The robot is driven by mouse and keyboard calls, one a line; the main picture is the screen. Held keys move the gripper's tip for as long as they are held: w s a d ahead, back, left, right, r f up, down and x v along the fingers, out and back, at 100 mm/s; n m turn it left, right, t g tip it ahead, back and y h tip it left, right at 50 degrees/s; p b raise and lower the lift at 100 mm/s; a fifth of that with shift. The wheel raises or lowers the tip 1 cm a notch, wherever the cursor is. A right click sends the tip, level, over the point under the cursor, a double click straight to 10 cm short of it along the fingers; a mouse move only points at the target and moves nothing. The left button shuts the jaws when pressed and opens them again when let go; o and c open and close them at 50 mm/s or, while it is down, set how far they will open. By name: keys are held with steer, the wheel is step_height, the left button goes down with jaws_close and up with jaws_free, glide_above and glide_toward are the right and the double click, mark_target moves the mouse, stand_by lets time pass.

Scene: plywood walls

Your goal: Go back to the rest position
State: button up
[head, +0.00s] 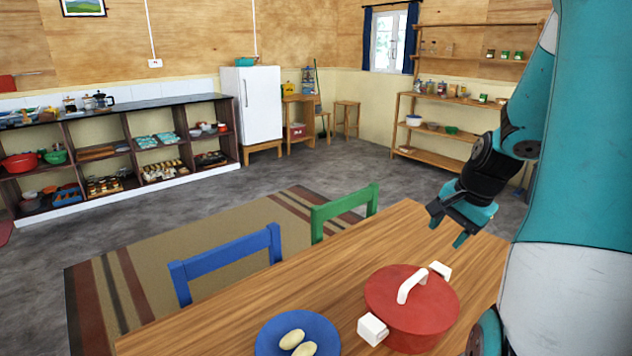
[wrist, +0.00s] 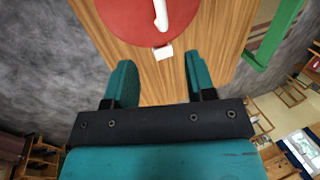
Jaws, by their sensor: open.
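My gripper (head: 448,230) is open and empty. It hangs over the far right end of the wooden table (head: 250,302), beyond the red pot. In the wrist view both fingers of my gripper (wrist: 160,82) are spread apart, with only table between them. The red pot (head: 412,308) has its lid on, with a white handle on top and white side handles. It stands on the table, and part of it shows in the wrist view (wrist: 120,18), apart from the fingers.
A blue plate (head: 268,341) with pale oval items lies left of the pot. A blue chair (head: 228,262) and a green chair (head: 345,208) stand at the table's far side. Shelves (head: 110,155), a white fridge (head: 257,103) and a wooden rack (head: 445,138) line the walls. The floor between is open.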

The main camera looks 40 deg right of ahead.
steer(key=shift+a, duration=0.1)
steer(key=w+a+r+n+y, duration=0.1)
steer(key=w+a+r+n, duration=0.15)
steer(key=a+n, duration=0.55)
steer(key=w+a+r+n+y, duration=0.1)
steer(key=w+a+r+n, duration=0.15)
steer(key=a, duration=1.05)
steer(key=s+a+r+n+g+y, duration=0.1)
steer(key=s+a+n, duration=0.5)
steer(key=a, duration=0.3)
steer(key=s+a+r+n+g, duration=0.2)
steer(key=s+a+n, duration=0.3)
steer(key=a+n, duration=0.2)
steer(key=shift+s+a+y, duration=0.35)
steer(key=shift+a+y, duration=0.05)
steer(key=shift+a, duration=0.55)
steer(key=shift+r, duration=0.1)
